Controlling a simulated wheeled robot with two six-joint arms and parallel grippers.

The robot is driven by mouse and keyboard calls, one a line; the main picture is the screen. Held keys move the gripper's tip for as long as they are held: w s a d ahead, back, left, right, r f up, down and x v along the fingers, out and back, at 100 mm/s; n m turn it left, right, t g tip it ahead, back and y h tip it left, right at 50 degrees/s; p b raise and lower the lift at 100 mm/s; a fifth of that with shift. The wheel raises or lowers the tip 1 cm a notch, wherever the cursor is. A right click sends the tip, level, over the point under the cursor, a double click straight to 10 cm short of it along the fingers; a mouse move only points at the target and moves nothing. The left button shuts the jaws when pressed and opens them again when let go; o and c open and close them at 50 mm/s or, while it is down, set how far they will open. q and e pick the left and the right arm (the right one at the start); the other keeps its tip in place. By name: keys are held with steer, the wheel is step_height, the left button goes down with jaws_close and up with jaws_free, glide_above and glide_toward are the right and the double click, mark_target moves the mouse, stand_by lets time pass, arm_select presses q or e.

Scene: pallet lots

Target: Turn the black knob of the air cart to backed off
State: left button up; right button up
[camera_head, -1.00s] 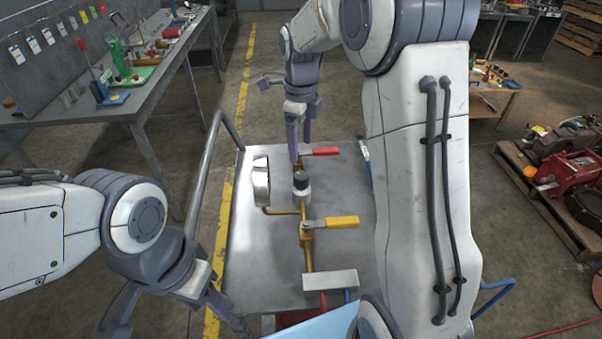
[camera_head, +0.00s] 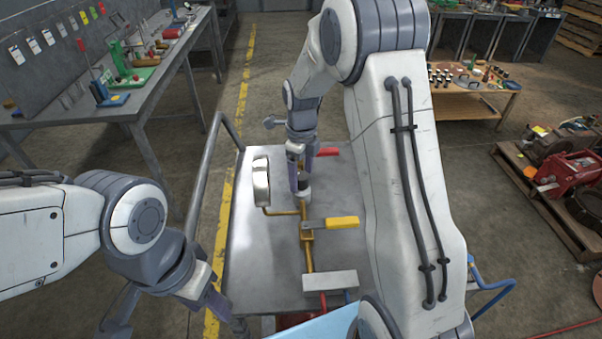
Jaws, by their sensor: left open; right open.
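The air cart (camera_head: 262,240) is a grey metal-topped cart in the middle of the head view. Its black knob (camera_head: 304,183) sits on a pale collar on the brass pipe line and is partly hidden by my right gripper. My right gripper (camera_head: 302,178) is open, pointing down, with its fingers around or just above the knob; I cannot tell whether they touch it. My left gripper (camera_head: 168,322) is open and empty at the lower left, off the cart's left edge.
A yellow-handled valve (camera_head: 342,222) and a round gauge (camera_head: 261,182) are near the knob. A red handle (camera_head: 328,152) lies behind it, partly hidden. A workbench (camera_head: 120,105) stands left; a pallet with red machinery (camera_head: 568,172) stands right.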

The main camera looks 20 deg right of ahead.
jaws_close()
steer(key=shift+r, duration=0.1)
